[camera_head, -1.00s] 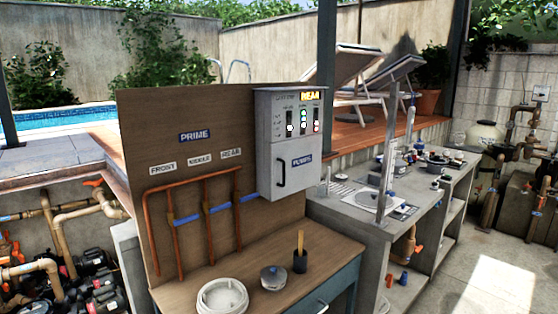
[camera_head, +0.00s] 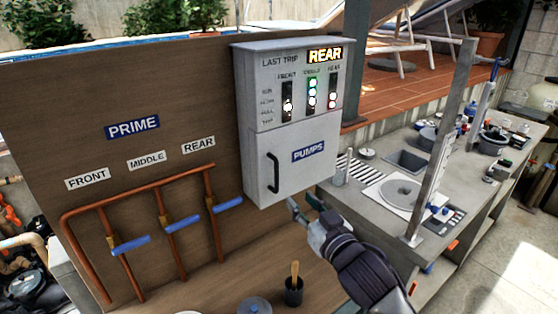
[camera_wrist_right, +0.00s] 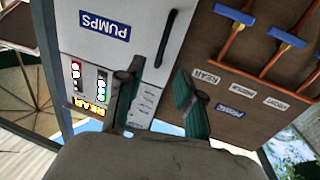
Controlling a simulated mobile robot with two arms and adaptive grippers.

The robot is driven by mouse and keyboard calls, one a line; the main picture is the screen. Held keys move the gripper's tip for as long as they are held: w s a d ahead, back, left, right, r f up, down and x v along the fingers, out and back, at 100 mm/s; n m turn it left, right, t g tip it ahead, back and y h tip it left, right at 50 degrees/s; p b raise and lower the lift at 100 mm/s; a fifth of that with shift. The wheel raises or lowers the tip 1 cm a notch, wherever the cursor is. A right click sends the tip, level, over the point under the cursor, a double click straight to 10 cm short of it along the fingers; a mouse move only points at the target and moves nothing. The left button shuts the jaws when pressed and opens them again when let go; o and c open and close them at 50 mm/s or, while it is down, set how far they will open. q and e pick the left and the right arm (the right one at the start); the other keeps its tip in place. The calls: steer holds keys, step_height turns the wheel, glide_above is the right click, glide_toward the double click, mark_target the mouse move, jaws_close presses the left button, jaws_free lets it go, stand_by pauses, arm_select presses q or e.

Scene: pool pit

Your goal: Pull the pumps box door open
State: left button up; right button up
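The grey pumps box (camera_head: 243,90) is mounted on a brown wooden panel. Its lower door (camera_head: 300,180) carries a blue PUMPS label and looks shut. A black vertical handle (camera_head: 274,172) is on the door's left side. My right gripper (camera_head: 304,203) appears just below the box's lower edge, below and right of the handle, not touching it. In the right wrist view, which is upside down, the gripper (camera_wrist_right: 158,92) has its fingers apart with nothing between them. The handle (camera_wrist_right: 167,38) shows beyond the gap between them. My left gripper is out of view.
Copper pipes (camera_head: 138,189) with blue valve levers run along the panel left of the box. A dark cup (camera_head: 293,292) with a wooden-handled tool stands on the bench below. A grey counter (camera_head: 345,205) with a metal post (camera_head: 440,150) is at right.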

mark_target(277, 175)
steer(key=p+x, duration=0.1)
steer(key=x, duration=0.5)
steer(key=p+x, duration=0.1)
steer(key=x, duration=0.5)
steer(key=shift+a+r+p, duration=0.15)
steer(key=shift+a+p, duration=0.15)
steer(key=shift+p, duration=0.05)
steer(key=shift+w+a, duration=0.15)
steer(key=shift+w, duration=0.15)
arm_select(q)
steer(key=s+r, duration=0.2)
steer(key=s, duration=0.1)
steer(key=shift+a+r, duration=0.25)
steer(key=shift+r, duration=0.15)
arm_select(e)
jaws_close()
